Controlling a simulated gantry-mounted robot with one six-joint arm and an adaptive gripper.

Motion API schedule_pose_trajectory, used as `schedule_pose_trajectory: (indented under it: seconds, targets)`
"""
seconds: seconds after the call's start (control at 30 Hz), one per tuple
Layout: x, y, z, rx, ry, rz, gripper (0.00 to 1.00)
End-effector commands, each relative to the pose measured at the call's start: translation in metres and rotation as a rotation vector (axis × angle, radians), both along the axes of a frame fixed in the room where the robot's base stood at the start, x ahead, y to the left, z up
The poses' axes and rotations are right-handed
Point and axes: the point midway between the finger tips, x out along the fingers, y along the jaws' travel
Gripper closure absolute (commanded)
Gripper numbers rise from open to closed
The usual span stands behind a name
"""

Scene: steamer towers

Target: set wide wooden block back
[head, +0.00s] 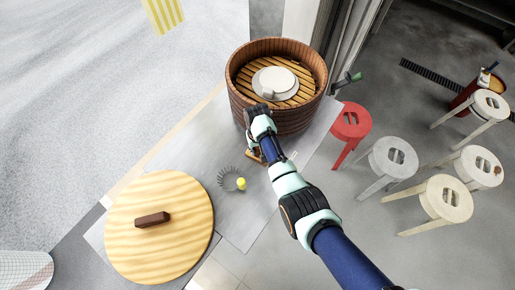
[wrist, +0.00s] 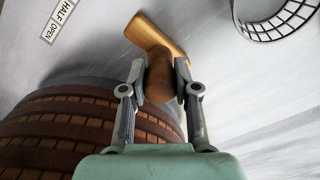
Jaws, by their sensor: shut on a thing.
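My gripper (wrist: 160,82) is shut on a wooden block (wrist: 152,34), seen in the wrist view with its fingers on either side of the block's darker near part. The lighter far part of the block sticks out beyond the fingertips. In the head view the block (head: 254,156) shows as a small brown piece under my gripper (head: 256,148), close to the front of the wooden steamer tower (head: 277,117). My arm hides part of it. I cannot tell whether the block touches the table or the steamer.
The steamer holds a slatted rack with a white round piece (head: 275,82). A wire basket (head: 229,178) and a yellow ball (head: 241,184) lie nearby. A large round wooden lid (head: 178,240) lies at lower left. Several stools, one red (head: 352,121), stand at right.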

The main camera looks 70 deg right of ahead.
Motion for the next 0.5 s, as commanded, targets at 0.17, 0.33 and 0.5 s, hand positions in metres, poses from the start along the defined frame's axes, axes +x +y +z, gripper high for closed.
schedule_pose_trajectory:
  seconds: [0.17,0.33,0.5]
  targets:
    - [0.0002,-0.0002,-0.003,-0.001,-0.001,0.0,1.0]
    - [0.0002,-0.0002,-0.0027,-0.001,-0.001,0.0,0.48]
    - [0.0001,-0.0002,-0.0028,0.0,0.0,0.0,0.41]
